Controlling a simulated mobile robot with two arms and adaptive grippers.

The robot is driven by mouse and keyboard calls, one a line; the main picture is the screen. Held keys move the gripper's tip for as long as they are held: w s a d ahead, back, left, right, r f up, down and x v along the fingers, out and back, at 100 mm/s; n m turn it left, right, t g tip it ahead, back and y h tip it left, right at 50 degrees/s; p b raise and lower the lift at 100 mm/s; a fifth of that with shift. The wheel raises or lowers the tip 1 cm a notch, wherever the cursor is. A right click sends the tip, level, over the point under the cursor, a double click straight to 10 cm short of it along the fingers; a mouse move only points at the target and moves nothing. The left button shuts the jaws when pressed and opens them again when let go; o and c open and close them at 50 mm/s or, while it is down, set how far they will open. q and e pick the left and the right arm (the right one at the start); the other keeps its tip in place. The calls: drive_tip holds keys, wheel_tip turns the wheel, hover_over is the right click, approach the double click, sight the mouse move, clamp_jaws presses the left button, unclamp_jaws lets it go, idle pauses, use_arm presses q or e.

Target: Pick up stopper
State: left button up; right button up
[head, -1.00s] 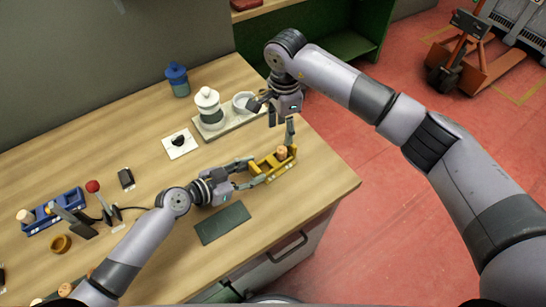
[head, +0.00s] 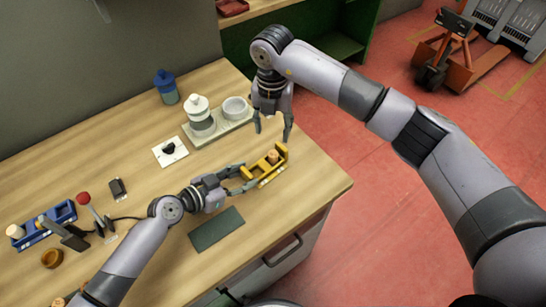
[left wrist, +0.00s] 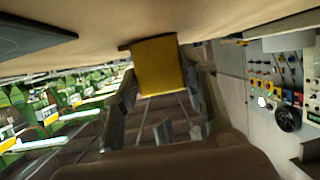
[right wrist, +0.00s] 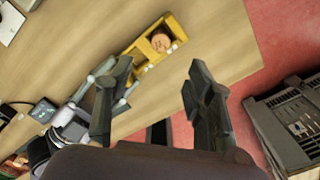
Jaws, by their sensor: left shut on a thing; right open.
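A small yellow tray (head: 280,167) sits near the right end of the table. A light brown cork stopper (head: 272,156) stands in it; both also show in the right wrist view, the tray (right wrist: 181,28) around the stopper (right wrist: 160,41). My left gripper (head: 243,180) is shut on the near left end of the tray; the left wrist view shows the yellow end wall (left wrist: 156,65) between its fingers. My right gripper (head: 272,133) is open and empty, above and behind the tray, fingers pointing down and apart from the stopper.
A grey tray (head: 222,130) with a white-topped jar (head: 199,112) and a white dish (head: 236,107) stands behind. A blue bottle (head: 166,87) is further back. A blue rack (head: 42,224) and a brown cup (head: 52,258) are at left. A dark green mat (head: 217,229) lies in front.

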drive_tip(key=m, duration=1.3)
hover_over(273, 153)
drive_tip(key=f, duration=0.5)
drive_tip(key=shift+s+a+f, duration=0.1)
drive_tip(key=shift+s+f, duration=0.1)
drive_tip(key=shift+f, duration=0.05)
drive_tip(key=shift+w+f, duration=0.15)
drive_tip(key=shift+f, duration=2.7)
drive_tip(key=shift+c, duration=0.5)
drive_tip(key=c, duration=0.7)
